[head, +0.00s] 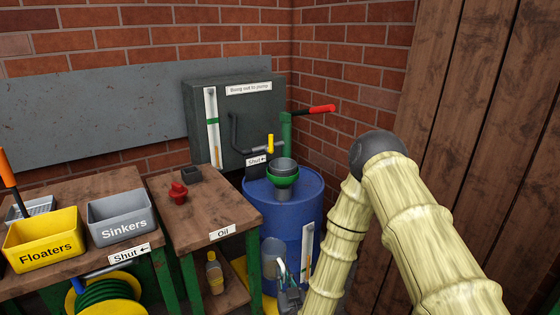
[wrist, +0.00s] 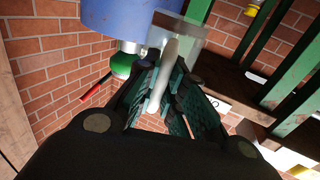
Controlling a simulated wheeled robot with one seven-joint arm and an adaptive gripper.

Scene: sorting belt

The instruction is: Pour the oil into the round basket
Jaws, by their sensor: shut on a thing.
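The round basket (head: 284,165) is a grey mesh-like cup in a green funnel (head: 282,181) on top of a blue drum (head: 287,207). My gripper (head: 288,295) is low in front of the drum, below the basket. In the wrist view my gripper (wrist: 164,90) is shut on the pale handle (wrist: 171,62) of a clear jug. The see-through jug (head: 271,248) looks roughly upright, held in front of the drum and beside the Oil table. Whether it holds oil I cannot tell.
The wooden table (head: 204,214) labelled Oil stands left of the drum, with a red knob-like piece (head: 177,193) and a bottle (head: 214,272) below. Yellow Floaters (head: 43,246) and grey Sinkers (head: 121,221) bins stand farther left. A red-handled lever (head: 310,110) is behind the basket.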

